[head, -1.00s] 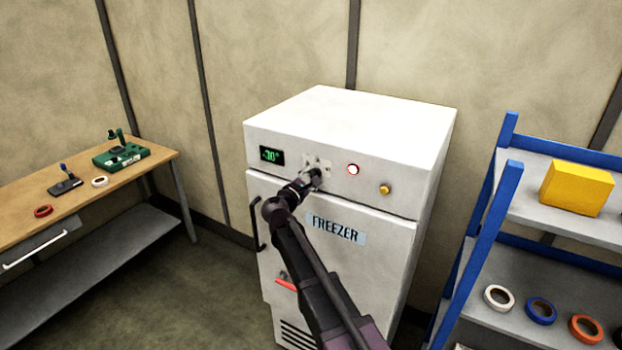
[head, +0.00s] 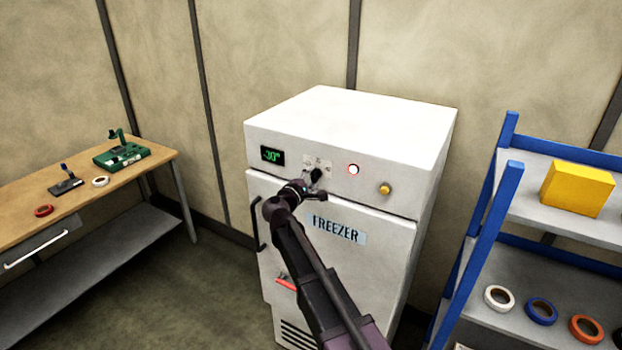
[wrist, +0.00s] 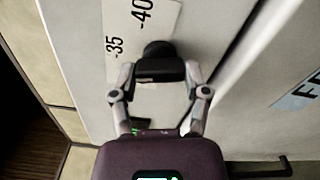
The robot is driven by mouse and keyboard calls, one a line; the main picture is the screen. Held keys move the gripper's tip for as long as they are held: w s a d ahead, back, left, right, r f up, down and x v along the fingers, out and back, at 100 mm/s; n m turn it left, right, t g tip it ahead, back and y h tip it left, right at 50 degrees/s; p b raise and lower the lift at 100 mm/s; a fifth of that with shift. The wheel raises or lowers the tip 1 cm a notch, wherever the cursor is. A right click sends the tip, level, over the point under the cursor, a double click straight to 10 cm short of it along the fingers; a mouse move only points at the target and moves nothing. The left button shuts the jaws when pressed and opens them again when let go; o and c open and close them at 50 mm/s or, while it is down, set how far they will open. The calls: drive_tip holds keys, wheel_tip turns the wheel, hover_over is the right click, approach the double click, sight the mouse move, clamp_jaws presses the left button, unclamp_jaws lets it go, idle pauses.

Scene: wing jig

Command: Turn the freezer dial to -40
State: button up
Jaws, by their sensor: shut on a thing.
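The white freezer (head: 340,120) stands against the wall, with a green display (head: 272,155) that appears to read -30°. Its black dial (head: 316,174) sits on a pale scale plate to the right of the display. In the wrist view, the black dial (wrist: 157,68) is between the fingers of my gripper (wrist: 159,74), which is shut on it. The plate (wrist: 122,14) there shows the marks -35 and -40; the rest of the scale is hidden or out of frame. In the head view, my gripper (head: 311,184) partly covers the dial area.
A wooden bench (head: 125,173) stands left. A blue-framed shelf (head: 492,243) with a yellow box and tape rolls stands right.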

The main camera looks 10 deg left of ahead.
drive_tip(key=m, duration=0.6)
drive_tip(key=shift+w+r, duration=0.1)
drive_tip(key=m, duration=0.6)
idle(0.5)
drive_tip(key=o, duration=1.2)
drive_tip(key=shift+c, duration=0.2)
drive_tip(key=v, duration=1.2)
